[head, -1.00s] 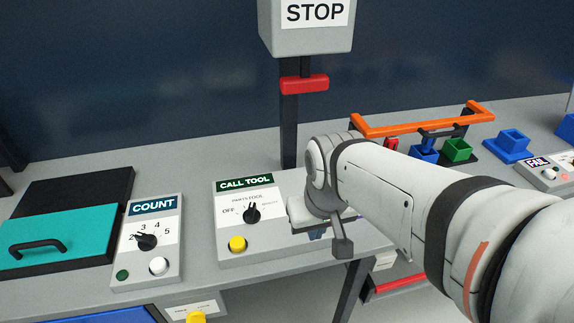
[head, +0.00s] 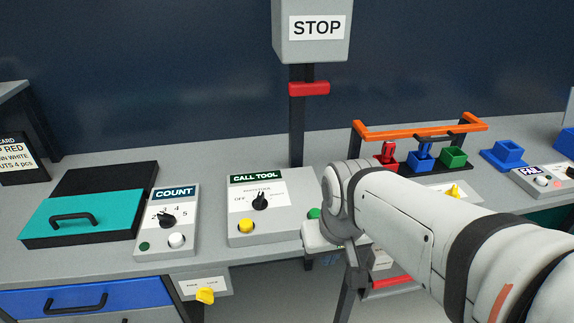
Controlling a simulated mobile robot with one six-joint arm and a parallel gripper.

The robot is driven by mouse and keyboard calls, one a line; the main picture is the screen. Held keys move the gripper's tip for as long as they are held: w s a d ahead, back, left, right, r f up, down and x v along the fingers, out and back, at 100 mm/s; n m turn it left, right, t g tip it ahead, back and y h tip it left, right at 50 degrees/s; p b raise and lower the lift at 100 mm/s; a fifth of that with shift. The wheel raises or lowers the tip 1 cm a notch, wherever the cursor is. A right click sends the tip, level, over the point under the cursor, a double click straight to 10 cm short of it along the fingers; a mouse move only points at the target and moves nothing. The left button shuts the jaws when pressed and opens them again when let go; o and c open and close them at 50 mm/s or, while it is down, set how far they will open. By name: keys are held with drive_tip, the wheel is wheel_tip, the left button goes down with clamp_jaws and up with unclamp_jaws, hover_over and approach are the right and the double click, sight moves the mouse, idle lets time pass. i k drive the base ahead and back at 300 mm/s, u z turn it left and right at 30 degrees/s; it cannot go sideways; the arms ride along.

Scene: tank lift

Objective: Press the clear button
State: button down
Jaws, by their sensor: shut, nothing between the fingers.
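No label reading "clear" is legible. The COUNT box (head: 167,222) on the bench has a dial, a dark green button (head: 144,246) and a white button (head: 177,240). The CALL TOOL box (head: 271,217) to its right has a dial and a yellow button (head: 246,226). A green button (head: 314,213) shows just left of my wrist. My gripper (head: 356,277) is only partly seen as a dark part below my wrist, in front of the bench edge. It looks shut and empty; its fingertips are not clear. My arm hides the bench right of the green button.
A STOP box (head: 317,52) on a post with a red bar (head: 309,89) rises behind the bench. An orange rail (head: 420,129) stands over red, blue and green blocks. A teal lid (head: 84,212) lies left.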

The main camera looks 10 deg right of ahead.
sight(314, 213)
drive_tip(key=u, duration=1.3)
drive_tip(key=k, duration=1.6)
drive_tip(key=z, duration=0.65)
drive_tip(key=i, duration=1)
drive_tip(key=z, duration=0.05)
